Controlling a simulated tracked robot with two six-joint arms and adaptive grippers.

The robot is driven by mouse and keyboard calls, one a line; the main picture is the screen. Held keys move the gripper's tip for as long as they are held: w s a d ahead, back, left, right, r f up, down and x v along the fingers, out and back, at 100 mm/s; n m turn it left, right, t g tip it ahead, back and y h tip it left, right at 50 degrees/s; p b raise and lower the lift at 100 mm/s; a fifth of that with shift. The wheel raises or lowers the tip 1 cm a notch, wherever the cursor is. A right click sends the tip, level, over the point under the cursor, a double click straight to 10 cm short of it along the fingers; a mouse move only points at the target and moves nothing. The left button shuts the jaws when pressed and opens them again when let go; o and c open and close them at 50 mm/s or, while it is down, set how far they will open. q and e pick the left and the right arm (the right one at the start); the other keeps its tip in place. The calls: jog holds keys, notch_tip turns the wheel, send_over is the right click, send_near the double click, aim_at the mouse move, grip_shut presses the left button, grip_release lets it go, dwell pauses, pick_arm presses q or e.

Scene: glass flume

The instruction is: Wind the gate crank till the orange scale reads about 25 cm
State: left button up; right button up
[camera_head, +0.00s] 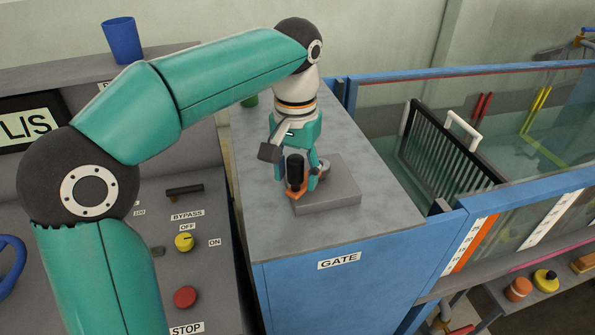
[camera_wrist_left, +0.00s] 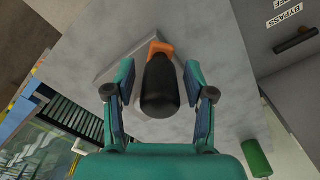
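The gate crank has a black upright handle (camera_head: 296,170) and an orange arm (camera_head: 298,192), on a grey block (camera_head: 335,188) on top of the GATE cabinet (camera_head: 330,262). My left gripper (camera_head: 293,166) is above and around the handle. In the left wrist view, its open fingers (camera_wrist_left: 159,72) stand on either side of the black handle (camera_wrist_left: 160,88), with a visible gap on both sides. The orange scale (camera_head: 474,244) is on the flume's near side at right; its marks are too small to read. My right gripper is not in view.
The glass flume (camera_head: 400,92) with a dark slatted rack (camera_head: 440,150) lies right of the cabinet. At left are a control panel with a yellow knob (camera_head: 184,242) and red button (camera_head: 185,297), and a blue cup (camera_head: 122,40). A green cylinder (camera_wrist_left: 257,158) stands near the cabinet's edge.

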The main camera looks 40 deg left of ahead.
pick_arm(q)
grip_shut()
jog(key=shift+d, duration=0.15)
jog(key=shift+a+r+m, duration=0.1)
jog(key=shift+a+m, duration=0.2)
jog(key=shift+a, duration=0.2)
dwell(0.4)
